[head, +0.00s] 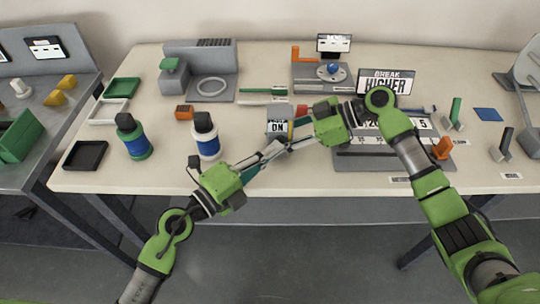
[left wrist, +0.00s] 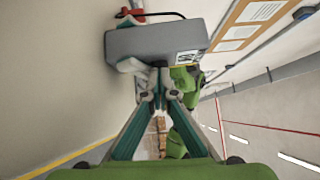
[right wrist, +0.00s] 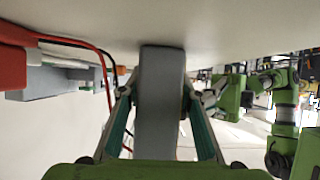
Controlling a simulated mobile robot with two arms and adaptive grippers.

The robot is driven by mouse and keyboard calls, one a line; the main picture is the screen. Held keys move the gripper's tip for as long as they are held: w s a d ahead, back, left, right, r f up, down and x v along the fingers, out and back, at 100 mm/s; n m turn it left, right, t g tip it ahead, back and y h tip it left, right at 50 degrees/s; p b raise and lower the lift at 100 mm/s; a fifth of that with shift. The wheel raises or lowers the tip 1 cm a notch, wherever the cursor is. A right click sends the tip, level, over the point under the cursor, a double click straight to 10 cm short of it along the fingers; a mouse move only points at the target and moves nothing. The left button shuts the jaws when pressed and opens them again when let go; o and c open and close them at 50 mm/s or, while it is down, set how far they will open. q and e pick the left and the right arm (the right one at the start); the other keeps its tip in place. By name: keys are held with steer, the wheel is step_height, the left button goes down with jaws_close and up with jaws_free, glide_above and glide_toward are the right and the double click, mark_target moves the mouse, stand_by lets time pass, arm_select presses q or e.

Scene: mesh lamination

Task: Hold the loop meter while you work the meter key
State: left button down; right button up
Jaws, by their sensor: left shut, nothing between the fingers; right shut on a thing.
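The loop meter (head: 279,113) is a grey box with a dark-on-white display, near the middle of the table in the head view. My right gripper (head: 297,129) is shut on it; in the right wrist view the grey meter body (right wrist: 161,75) stands between the two fingers. My left gripper (head: 279,147) is shut and empty, with its fingertips close to the meter's near side. In the left wrist view the meter (left wrist: 150,42) is just beyond the closed fingertips (left wrist: 158,80); I cannot tell if they touch. The meter key is not clearly visible.
A grey fixture (head: 375,158) lies under my right arm. Red and black leads (right wrist: 85,47) run near the meter. The front table edge left of centre is clear.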

arm_select(q)
steer(key=shift+w+a, duration=0.25)
steer(key=shift+a, duration=0.1)
arm_select(e)
steer(key=shift+s+a, duration=0.25)
steer(key=shift+s, duration=0.25)
arm_select(q)
steer(key=shift+s+a+f, duration=0.1)
steer(key=shift+s+a, duration=0.2)
steer(key=shift+a, duration=0.1)
steer(key=shift+s+d+v, duration=0.15)
steer(key=shift+v, duration=1.6)
steer(key=shift+s+d+v, duration=0.15)
steer(key=shift+v, duration=1.55)
arm_select(e)
steer(key=shift+w+d, duration=0.1)
steer(key=shift+w, duration=0.1)
steer(key=o, duration=1.1)
steer(key=shift+o, duration=0.2)
